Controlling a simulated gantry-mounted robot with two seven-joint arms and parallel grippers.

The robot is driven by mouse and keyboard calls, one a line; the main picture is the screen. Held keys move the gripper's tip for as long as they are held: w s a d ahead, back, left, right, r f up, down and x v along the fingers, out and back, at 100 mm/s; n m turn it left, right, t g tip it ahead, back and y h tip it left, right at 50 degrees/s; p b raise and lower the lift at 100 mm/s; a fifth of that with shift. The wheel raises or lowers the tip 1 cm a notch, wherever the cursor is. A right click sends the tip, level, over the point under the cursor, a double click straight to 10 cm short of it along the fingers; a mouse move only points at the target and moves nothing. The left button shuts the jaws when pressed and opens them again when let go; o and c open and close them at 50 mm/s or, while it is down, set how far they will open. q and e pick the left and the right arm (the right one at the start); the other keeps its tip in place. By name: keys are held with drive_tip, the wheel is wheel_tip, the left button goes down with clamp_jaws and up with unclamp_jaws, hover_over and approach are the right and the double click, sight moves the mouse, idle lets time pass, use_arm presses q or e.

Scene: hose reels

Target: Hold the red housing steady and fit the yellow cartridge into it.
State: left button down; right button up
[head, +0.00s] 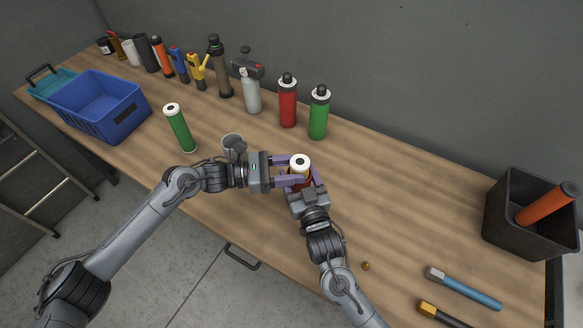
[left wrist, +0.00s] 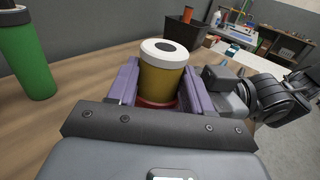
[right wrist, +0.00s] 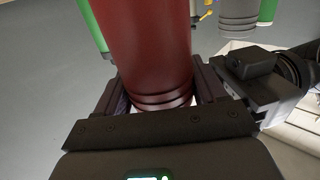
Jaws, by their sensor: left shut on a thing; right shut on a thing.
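The yellow cartridge (left wrist: 162,82), with a white cap and dark centre, stands upright between the purple fingers of my left gripper (left wrist: 160,88), which is shut on it. In the head view its white cap (head: 300,161) shows above both grippers. The red housing (right wrist: 155,50) is held upright in my right gripper (right wrist: 170,95), shut around it. A red rim (left wrist: 152,103) shows directly under the cartridge in the left wrist view. The two look in line; how deep the cartridge sits in the housing is hidden by the fingers.
A green cartridge (head: 179,128) with a white cap and a grey cup (head: 232,143) stand left of my grippers. Red (head: 288,102) and green (head: 319,113) bottles stand behind. A blue crate (head: 103,112) is far left, a black bin (head: 500,215) right. The bench's front right holds chisels (head: 465,289).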

use_arm(q)
drive_tip(key=shift+c, duration=2.4)
unclamp_jaws()
drive_tip(key=shift+f, duration=0.1)
drive_tip(key=shift+a, duration=0.25)
drive_tip(key=s+a, duration=0.2)
drive_tip(key=a, duration=0.9)
drive_tip(key=shift+a, duration=0.2)
use_arm(e)
drive_tip(key=o, duration=1.3)
drive_tip(key=shift+c, duration=0.2)
